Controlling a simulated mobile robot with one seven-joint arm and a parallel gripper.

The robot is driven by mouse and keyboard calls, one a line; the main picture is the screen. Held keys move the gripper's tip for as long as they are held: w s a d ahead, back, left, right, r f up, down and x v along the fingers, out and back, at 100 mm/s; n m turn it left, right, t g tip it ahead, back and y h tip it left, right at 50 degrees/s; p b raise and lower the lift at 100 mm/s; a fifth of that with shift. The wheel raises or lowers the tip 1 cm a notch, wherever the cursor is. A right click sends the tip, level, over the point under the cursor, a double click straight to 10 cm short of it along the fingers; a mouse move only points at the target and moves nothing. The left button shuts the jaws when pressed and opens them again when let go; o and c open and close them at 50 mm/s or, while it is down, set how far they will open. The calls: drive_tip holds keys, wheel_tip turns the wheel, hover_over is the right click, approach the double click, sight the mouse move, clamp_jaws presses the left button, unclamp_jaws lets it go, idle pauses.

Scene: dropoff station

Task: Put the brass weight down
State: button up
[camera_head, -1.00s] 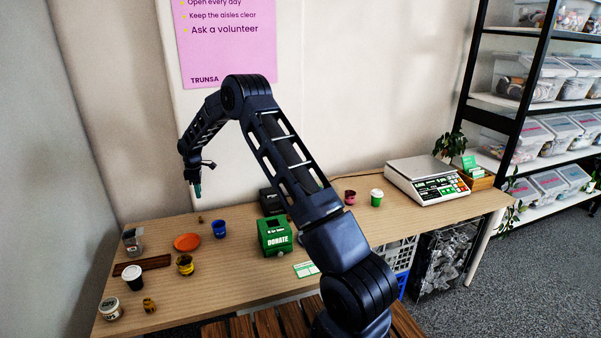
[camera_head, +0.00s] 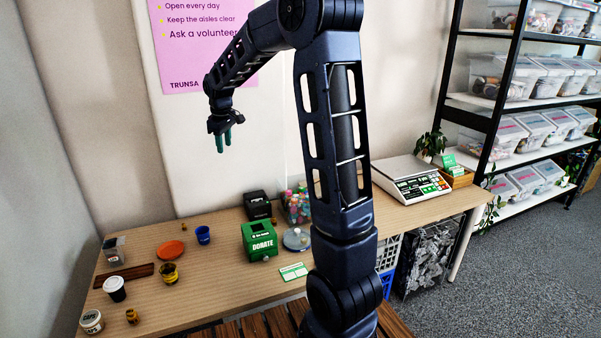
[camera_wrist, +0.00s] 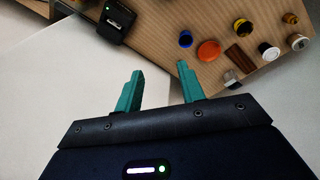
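My gripper (camera_head: 224,146) hangs in the air above the back left of the table, well clear of everything on it. In the wrist view its two green fingers (camera_wrist: 160,68) are apart with nothing between them. A small brass-coloured piece (camera_head: 132,316) stands at the table's front left, beside a white tub; it also shows in the wrist view (camera_wrist: 290,17). A smaller brass-coloured piece (camera_head: 192,243) stands near the back edge by the blue cup (camera_head: 203,235). I cannot tell which is the brass weight.
The table's middle front is clear.

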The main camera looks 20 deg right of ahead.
drive_tip(key=s+d+r+m+t, duration=0.1)
drive_tip(key=s+d+r+m, duration=0.15)
drive_tip(key=s+d, duration=0.45)
drive_tip(key=s+d+r+m, duration=0.2)
drive_tip(key=s+r, duration=0.1)
drive_tip(key=s, duration=0.8)
drive_tip(key=s+d+f+m, duration=0.1)
drive_tip(key=s+d+m, duration=0.1)
drive_tip(key=s, duration=0.7)
drive_tip(key=s+d+f+m+t, duration=0.1)
drive_tip(key=s+d+f+m, duration=0.1)
drive_tip(key=s, duration=0.7)
drive_tip(key=shift+d+f+m, duration=0.15)
drive_tip(key=shift+d+m, duration=0.45)
drive_tip(key=shift+m, duration=0.05)
